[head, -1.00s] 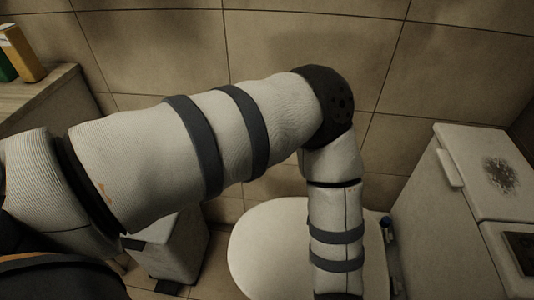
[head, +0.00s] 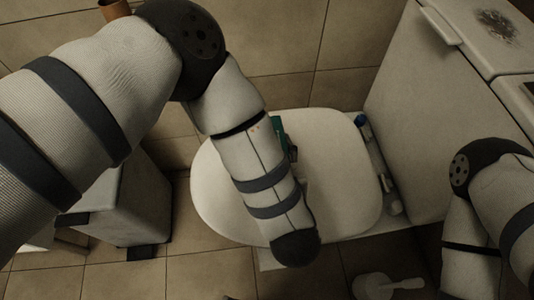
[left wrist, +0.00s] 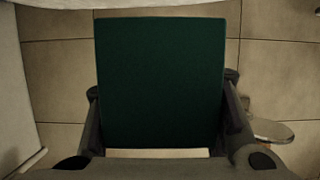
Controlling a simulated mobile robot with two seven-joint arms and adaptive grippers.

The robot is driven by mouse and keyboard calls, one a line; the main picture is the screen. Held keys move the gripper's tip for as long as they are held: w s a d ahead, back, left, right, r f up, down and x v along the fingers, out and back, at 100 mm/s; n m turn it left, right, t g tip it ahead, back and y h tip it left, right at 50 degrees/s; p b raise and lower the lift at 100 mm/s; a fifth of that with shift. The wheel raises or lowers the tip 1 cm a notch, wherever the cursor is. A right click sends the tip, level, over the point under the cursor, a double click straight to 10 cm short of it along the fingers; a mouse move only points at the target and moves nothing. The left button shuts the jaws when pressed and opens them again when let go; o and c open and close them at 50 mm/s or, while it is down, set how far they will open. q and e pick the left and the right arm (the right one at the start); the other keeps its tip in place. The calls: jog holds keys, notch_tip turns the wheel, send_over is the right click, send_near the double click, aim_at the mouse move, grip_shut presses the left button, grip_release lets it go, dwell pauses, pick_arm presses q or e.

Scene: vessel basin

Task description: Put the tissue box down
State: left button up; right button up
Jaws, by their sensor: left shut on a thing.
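The tissue box is dark green. In the left wrist view the tissue box (left wrist: 160,80) fills the middle, between the two fingers of my left gripper (left wrist: 162,92), which is shut on it. In the head view only a small green part of the box (head: 277,128) shows beside my left forearm, in front of the white rounded lid (head: 335,165). The forearm hides most of the box and the left gripper there. I cannot tell whether the box touches the lid. My right arm shows at the right edge, but its gripper is out of view.
A white cabinet (head: 430,90) stands at the right of the lid. Small bottles (head: 365,130) stand in the gap between them. A grey bin (head: 130,205) is on the tiled floor at the left. A white object with a handle (head: 378,285) lies at the bottom.

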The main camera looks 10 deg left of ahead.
pick_arm(q)
jog(key=w+f, duration=0.1)
jog(key=f, duration=0.1)
jog(key=w+a+f+b, duration=0.1)
jog(key=f, duration=0.1)
jog(key=w+f, duration=0.1)
jog(key=f, duration=0.1)
jog(key=shift+w+a+b, duration=0.4)
jog(key=shift+s+d+f, duration=0.1)
jog(key=shift+f, duration=0.75)
jog(key=shift+f+b, duration=0.3)
jog(key=shift+f, duration=0.15)
jog(key=o, duration=1.2)
